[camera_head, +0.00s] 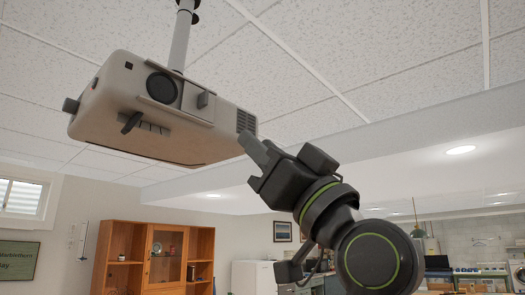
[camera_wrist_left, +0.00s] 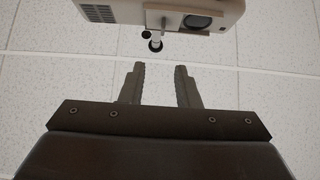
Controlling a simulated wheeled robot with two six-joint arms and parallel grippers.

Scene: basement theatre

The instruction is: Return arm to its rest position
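My left gripper (camera_head: 247,142) is raised near the ceiling, its fingers pointing up and to the left. In the left wrist view the left gripper (camera_wrist_left: 157,78) shows two fingers apart with nothing between them. A beige ceiling projector (camera_head: 215,103) hangs just left of the fingertips in the head view. In the left wrist view the projector (camera_wrist_left: 118,12) is at the top, beyond the fingertips, with a visible gap. Whether the fingers touch it in the head view is hard to tell. My right gripper is not seen.
The projector hangs on a grey pole (camera_head: 181,38) from the white tiled ceiling (camera_head: 330,45). A wooden cabinet (camera_head: 118,262) stands at the far wall, below left. A white appliance (camera_head: 252,277) is beside it. The air below the projector looks clear.

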